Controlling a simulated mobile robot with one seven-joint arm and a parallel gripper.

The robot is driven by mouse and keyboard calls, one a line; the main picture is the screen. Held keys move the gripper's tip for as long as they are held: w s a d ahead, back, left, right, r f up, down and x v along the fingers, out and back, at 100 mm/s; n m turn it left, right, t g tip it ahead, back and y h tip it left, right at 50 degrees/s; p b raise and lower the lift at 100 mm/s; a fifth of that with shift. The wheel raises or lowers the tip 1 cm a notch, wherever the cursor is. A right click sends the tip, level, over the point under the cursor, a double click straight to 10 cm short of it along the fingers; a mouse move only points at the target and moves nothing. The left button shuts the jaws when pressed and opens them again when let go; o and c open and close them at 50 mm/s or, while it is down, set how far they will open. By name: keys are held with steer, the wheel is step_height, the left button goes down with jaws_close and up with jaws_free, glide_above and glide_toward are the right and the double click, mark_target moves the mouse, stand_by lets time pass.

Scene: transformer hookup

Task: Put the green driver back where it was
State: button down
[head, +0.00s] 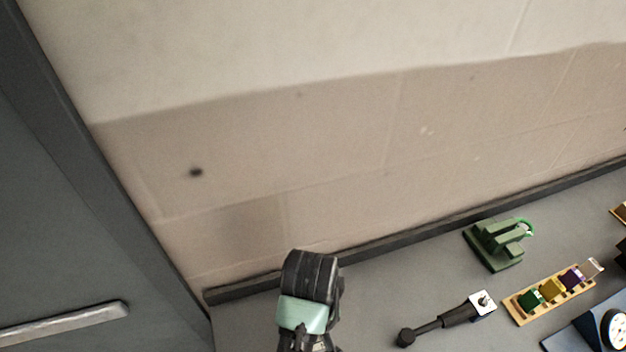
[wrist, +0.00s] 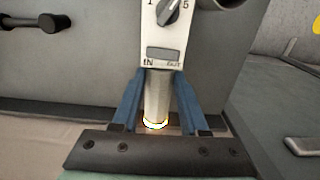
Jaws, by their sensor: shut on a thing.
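My gripper (wrist: 158,76) shows in the wrist view, its two blue fingers closed on a pale grey cylinder (wrist: 157,100) with a bright ring at its near end. A white panel (wrist: 163,35) with a dark knob, a small window and the letters IN and OUT lies just beyond the fingertips. I cannot tell whether it joins the cylinder. No green shows clearly on the held thing, so I cannot confirm it is the green driver. In the head view my black and mint wrist is at the bottom middle; its fingers are hidden.
On the grey bench are a green device (head: 497,246), a wooden rack (head: 524,311) with green, yellow and purple pieces, a black tool (head: 440,324) beside a white plate, and a dial gauge (head: 616,330). A wall stands behind. A door handle (head: 65,322) is at left.

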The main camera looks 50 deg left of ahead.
steer(key=shift+w+f, duration=0.15)
steer(key=shift+f, duration=0.4)
step_height(320, 180, down, 10)
steer(key=shift+r+p, duration=0.1)
steer(key=shift+p, duration=0.3)
steer(key=shift+c, duration=2.2)
jaws_free()
step_height(320, 180, up, 12)
steer(key=shift+f, duration=0.1)
